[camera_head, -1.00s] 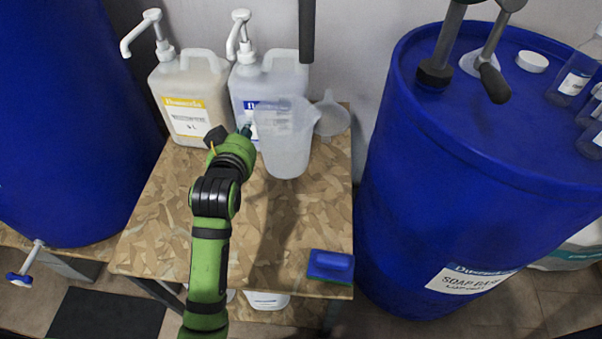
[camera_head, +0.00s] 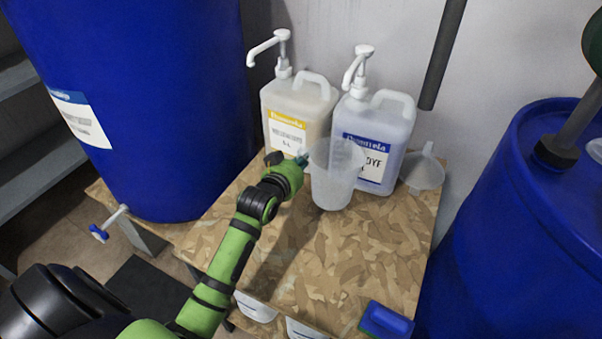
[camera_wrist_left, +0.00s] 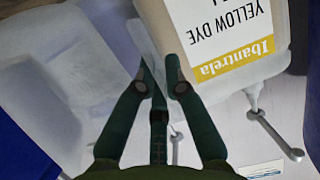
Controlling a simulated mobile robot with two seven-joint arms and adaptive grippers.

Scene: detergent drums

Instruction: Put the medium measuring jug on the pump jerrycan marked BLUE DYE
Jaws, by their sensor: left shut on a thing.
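The measuring jug (camera_head: 335,182) is translucent and upright, in front of the jerrycans in the head view. My left gripper (camera_head: 304,159) is shut on it at its left side. In the left wrist view the fingers (camera_wrist_left: 158,75) close together beside the pale jug (camera_wrist_left: 55,95). The jerrycan with the blue label (camera_head: 385,125) and a white pump is behind the jug, which hides part of its label; "DYE" is partly readable. Whether the jug touches the table is unclear. My right gripper is not in view.
The jerrycan marked YELLOW DYE (camera_head: 292,110) stands left of the blue-labelled one and shows close in the left wrist view (camera_wrist_left: 220,45). A funnel (camera_head: 424,172) is to the right. A blue block (camera_head: 386,320) lies at the wooden table's (camera_head: 330,265) front edge. Big blue drums flank the table.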

